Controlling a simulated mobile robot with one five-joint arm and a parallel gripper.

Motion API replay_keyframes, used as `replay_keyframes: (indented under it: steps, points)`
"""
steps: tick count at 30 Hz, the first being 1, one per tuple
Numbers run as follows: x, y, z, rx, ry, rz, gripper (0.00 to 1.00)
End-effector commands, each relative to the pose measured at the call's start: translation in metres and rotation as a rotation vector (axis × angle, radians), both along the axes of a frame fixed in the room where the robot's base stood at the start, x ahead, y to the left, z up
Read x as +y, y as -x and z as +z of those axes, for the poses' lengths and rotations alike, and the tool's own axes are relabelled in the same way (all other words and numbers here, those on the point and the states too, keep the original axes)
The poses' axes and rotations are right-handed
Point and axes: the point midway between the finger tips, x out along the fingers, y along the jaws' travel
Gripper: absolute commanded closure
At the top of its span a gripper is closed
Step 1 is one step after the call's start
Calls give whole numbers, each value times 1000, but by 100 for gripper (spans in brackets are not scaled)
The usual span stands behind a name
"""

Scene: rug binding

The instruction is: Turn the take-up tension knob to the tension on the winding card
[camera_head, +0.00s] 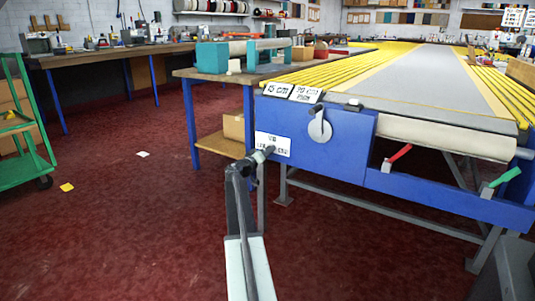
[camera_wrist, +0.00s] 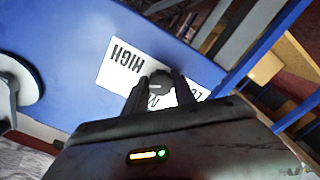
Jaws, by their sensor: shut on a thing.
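The tension knob (camera_wrist: 158,79) is a small dark round knob on the blue machine panel, between my fingertips in the wrist view. My gripper (camera_wrist: 160,90) is shut on it, and the fingers hide part of it. A white label (camera_wrist: 120,62) behind it reads HIGH at one end; its middle and other end are partly covered. In the head view my gripper (camera_head: 264,154) reaches the white label (camera_head: 274,143) on the panel's left end. Two white cards (camera_head: 277,89) (camera_head: 305,94) stand on the panel's top edge; one reads 15 cm, the other starts with 70. I cannot tell which is the winding card.
A grey crank disc (camera_head: 320,128) sits on the panel right of the knob. A red lever (camera_head: 399,154) and a green lever (camera_head: 505,178) stick out further right. A wooden bench (camera_head: 205,73) stands behind left. The red floor at left is mostly clear.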

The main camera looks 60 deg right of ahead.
Motion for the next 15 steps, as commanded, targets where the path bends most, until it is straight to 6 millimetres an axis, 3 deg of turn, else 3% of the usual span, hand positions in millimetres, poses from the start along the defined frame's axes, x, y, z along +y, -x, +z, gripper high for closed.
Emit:
replay_keyframes:
  steps: [15]
  points:
    - [-1,-1,0,-396,4,1,100]
